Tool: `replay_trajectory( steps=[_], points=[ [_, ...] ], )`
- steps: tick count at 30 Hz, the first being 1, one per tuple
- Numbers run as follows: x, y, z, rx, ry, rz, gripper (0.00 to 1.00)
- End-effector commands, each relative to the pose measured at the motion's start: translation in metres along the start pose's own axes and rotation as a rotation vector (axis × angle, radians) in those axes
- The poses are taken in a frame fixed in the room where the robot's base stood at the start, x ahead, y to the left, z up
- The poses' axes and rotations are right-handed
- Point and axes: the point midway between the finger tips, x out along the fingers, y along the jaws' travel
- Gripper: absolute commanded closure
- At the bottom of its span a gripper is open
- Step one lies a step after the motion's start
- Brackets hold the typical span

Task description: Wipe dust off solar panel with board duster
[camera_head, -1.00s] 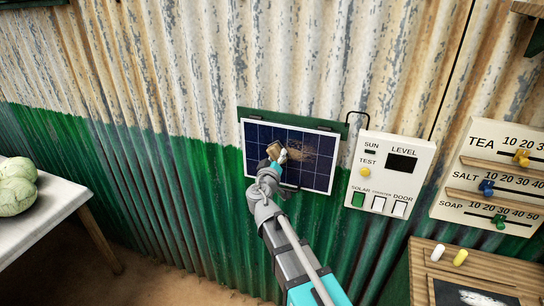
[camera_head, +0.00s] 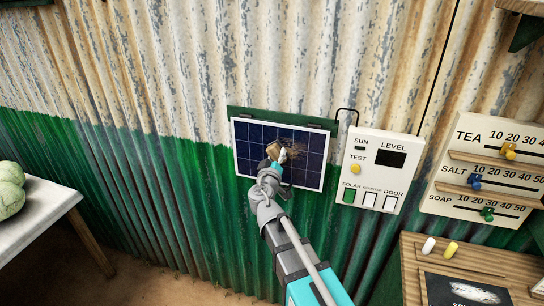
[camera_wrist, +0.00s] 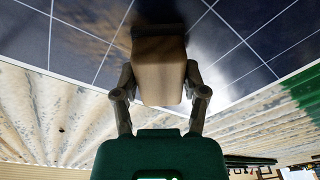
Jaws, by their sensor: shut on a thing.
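The solar panel (camera_head: 253,168) is a dark blue gridded plate with a white frame, mounted on the corrugated wall. A brown dust patch (camera_head: 294,147) lies on its upper right part. My gripper (camera_head: 277,157) is in front of the middle of the panel, shut on the board duster (camera_head: 272,150), a tan block with a dark face. In the wrist view the duster (camera_wrist: 159,72) sits between both fingers, its dark side towards the panel (camera_wrist: 80,40). Whether the duster touches the panel is hard to tell. Part of the dust is hidden behind my gripper.
Right of the panel is a white control box (camera_head: 375,170) with buttons and a cable. Beyond it is a slider board (camera_head: 480,180) marked TEA, SALT, SOAP. A wooden counter (camera_head: 415,285) holds chalks at lower right. A white table (camera_head: 40,215) with green melons stands left.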

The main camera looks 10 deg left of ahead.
Motion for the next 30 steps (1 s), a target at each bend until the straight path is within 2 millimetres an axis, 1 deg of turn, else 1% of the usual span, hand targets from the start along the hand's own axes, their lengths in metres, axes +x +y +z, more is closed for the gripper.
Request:
replay_trajectory(
  steps=[1,6,22,30],
  points=[
    [0.0,0.004,0.003,0.0,-0.002,0.002,0.82],
    [0.0,0.01,0.008,0.0,-0.002,0.002,0.82],
    [0.001,0.014,0.011,0.0,-0.003,0.004,0.82],
    [-0.001,0.026,0.021,0.0,-0.004,0.005,0.82]
  ],
)
